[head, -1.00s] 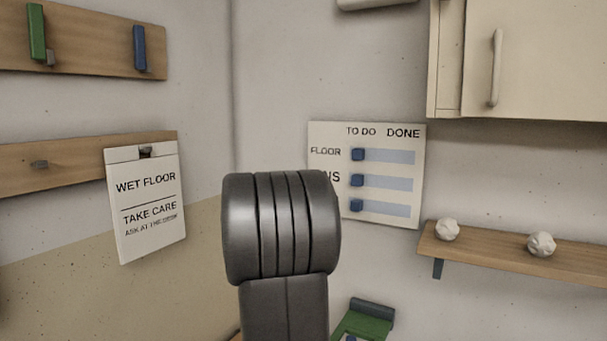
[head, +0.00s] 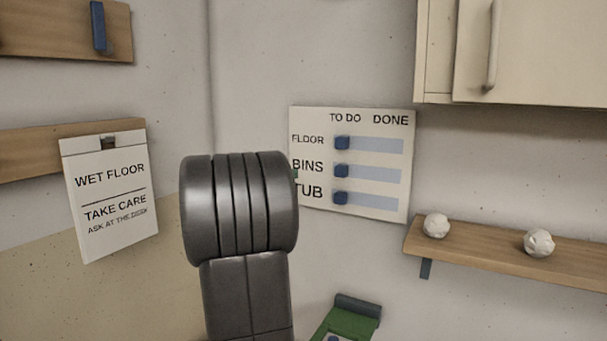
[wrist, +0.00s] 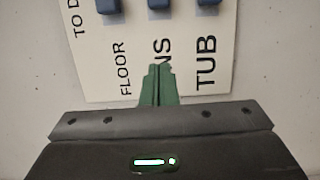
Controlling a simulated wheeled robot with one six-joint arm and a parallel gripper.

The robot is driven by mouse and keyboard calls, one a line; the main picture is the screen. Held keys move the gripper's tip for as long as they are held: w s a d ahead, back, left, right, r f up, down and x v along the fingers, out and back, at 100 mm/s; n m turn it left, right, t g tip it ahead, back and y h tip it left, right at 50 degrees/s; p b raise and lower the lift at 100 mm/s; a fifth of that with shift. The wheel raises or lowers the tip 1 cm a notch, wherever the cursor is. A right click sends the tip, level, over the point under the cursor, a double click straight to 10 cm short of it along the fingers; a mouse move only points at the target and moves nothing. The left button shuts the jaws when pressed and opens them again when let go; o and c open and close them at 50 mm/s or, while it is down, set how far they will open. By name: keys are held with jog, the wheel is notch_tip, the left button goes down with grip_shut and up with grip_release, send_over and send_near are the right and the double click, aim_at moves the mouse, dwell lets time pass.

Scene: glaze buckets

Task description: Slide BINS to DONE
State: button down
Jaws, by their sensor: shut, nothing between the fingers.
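A white board (head: 385,207) on the wall has FLOOR, BINS and TUB rows under TO DO and DONE. The BINS slider (head: 340,171) is a blue block at the TO DO end of its pale blue track (head: 375,173); it shows at the top edge of the wrist view (wrist: 158,4). The FLOOR slider (head: 341,143) and TUB slider (head: 340,197) are also at the TO DO end. My gripper (wrist: 158,70) is shut and empty, its green fingers over the start of the BINS label, apart from the slider. In the head view my arm hides most of it.
A wet floor sign (head: 110,195) hangs at the left. A cabinet (head: 540,50) is at the upper right. A wooden shelf (head: 480,245) with two white lumps is right of and below the board. A green object (head: 345,325) is below the board.

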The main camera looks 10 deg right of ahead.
jog(key=p+x, duration=0.2)
jog(key=x, duration=0.7)
jog(key=s+d, duration=0.2)
jog(key=shift+s+d+r, duration=0.1)
jog(key=shift+d, duration=0.5)
jog(key=s+d+b, duration=0.2)
jog(key=d+b, duration=0.1)
jog(key=s+d+b, duration=0.2)
jog(key=d+b, duration=0.1)
jog(key=s+d+b, duration=0.2)
jog(key=d+b, duration=0.1)
jog(key=shift+s+d+f, duration=0.35)
jog(key=shift+s+d+r+b, duration=0.2)
jog(key=shift+s+d+b, duration=0.1)
jog(key=shift+d+b, duration=0.1)
